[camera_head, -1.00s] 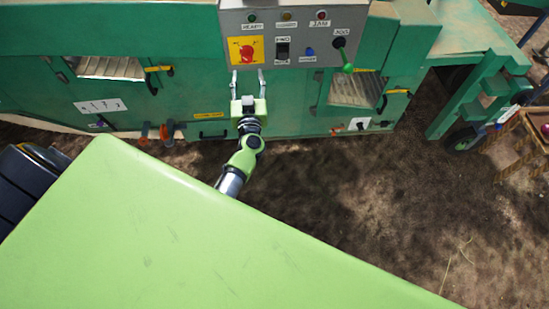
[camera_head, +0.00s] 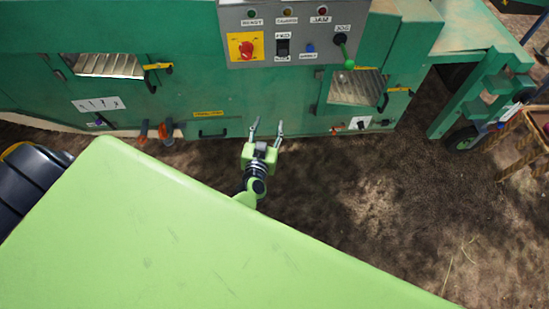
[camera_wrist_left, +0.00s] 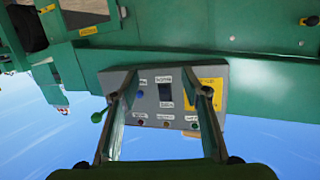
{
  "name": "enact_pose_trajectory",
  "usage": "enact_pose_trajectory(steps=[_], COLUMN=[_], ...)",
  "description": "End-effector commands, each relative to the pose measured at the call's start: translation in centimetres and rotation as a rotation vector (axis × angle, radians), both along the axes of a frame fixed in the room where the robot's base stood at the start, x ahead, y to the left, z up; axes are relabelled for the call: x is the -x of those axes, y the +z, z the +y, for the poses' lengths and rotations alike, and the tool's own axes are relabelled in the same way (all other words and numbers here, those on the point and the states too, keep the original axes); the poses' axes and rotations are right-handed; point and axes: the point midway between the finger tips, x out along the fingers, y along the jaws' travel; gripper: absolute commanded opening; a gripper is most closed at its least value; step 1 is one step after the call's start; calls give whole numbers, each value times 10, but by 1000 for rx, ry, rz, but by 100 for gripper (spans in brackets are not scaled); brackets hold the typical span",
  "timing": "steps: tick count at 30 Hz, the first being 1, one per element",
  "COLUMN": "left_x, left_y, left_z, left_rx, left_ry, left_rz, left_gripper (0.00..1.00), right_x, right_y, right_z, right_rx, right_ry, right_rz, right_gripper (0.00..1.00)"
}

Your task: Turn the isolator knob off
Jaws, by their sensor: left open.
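The isolator knob (camera_head: 246,49) is red and sits on a yellow plate (camera_head: 232,40) at the left of the grey control panel. Its exact angle is too small to read. My left gripper (camera_head: 267,125) is open and empty, below the panel and apart from the knob, in front of the green machine's lower wall. In the left wrist view the panel (camera_wrist_left: 150,105) appears upside down beyond my spread fingers (camera_wrist_left: 158,76). The yellow plate (camera_wrist_left: 216,85) shows there at the right, partly covered by a finger, and I cannot make out the knob. My right gripper is not in view.
The panel also bears a black rocker switch (camera_head: 283,47), a blue button (camera_head: 310,48), a green-tipped lever (camera_head: 345,52) and lamps along its top. Orange handles (camera_head: 166,130) stick out low at the left.

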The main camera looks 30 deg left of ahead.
Motion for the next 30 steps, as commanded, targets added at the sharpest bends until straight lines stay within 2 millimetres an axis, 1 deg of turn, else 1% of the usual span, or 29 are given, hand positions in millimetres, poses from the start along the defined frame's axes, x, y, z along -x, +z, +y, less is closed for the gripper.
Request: enact_pose_trajectory(steps=[1, 6, 12, 15, 21, 30], left_x=[3, 13, 26, 32, 40, 41], left_y=[-11, -40, -73, -86, -100, -103], left_z=[-4, -17, -31, -36, -42, -43], left_rx=[1, 10, 23, 27, 34, 34], left_ry=[-15, -61, -111, -129, -151, -156], left_rz=[17, 69, 130, 155, 185, 192], left_gripper=[42, 42, 42, 42, 42, 42], right_x=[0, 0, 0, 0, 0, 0], right_y=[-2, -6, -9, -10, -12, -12], right_z=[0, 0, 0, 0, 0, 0], right_rx=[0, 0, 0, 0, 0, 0], right_ry=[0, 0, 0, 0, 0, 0], right_rz=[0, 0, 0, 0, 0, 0], right_gripper=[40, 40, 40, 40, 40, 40])
